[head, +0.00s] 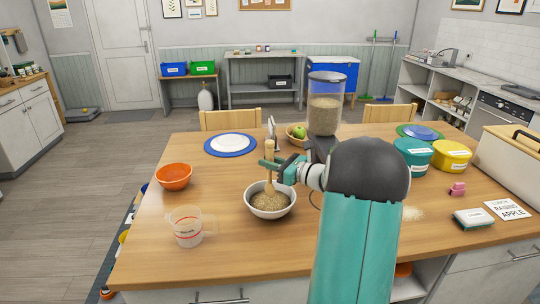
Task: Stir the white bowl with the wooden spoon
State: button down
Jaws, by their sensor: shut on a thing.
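The white bowl (254,206) stands on the wooden table and holds brown grainy food. The wooden spoon (269,155) is upright, with its lower end in the food inside the bowl. My gripper (268,165) is shut on the spoon's handle, above the bowl's far rim. My arm comes in from the lower right and hides part of the table behind and beside it.
An orange bowl (174,177) and a clear measuring cup (188,228) stand left of the white bowl. A blue-rimmed plate (230,145) lies behind. A grain dispenser (324,105) stands close behind my gripper. Teal (412,158) and yellow (452,156) tubs stand at the right.

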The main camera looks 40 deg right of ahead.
aim_at(270, 181)
jog(key=shift+f, duration=2.45)
